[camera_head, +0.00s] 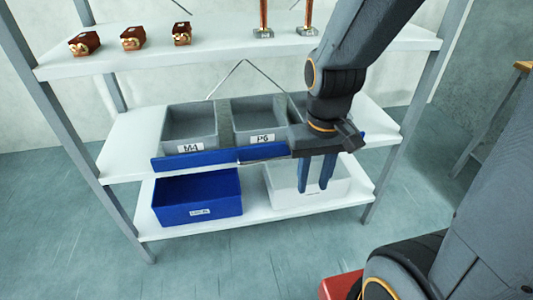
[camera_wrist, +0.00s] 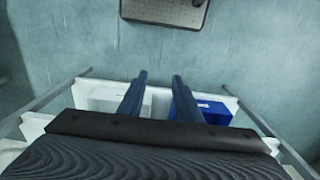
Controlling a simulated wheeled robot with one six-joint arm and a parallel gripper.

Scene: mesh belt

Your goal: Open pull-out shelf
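The middle level of the rack holds grey bins labelled M4 (camera_head: 190,128) and P6 (camera_head: 258,125), and a third partly hidden by my arm. Blue front strips (camera_head: 195,160) run along their front; I cannot tell which part is the pull-out shelf, and nothing looks clearly pulled out. My gripper (camera_head: 313,188) points down in front of the middle level's right half, its blue fingers overlapping the white bin below in the picture. In the wrist view my gripper (camera_wrist: 160,76) has its two fingers apart with nothing between them. Its body hides part of the front.
A blue bin (camera_head: 198,198) and a white bin (camera_head: 285,190) stand on the bottom shelf (camera_head: 240,229). The top shelf (camera_head: 230,48) carries brown parts (camera_head: 132,40) and copper-coloured posts. Grey uprights (camera_head: 405,130) flank the rack. A red object (camera_head: 338,286) is at the lower right.

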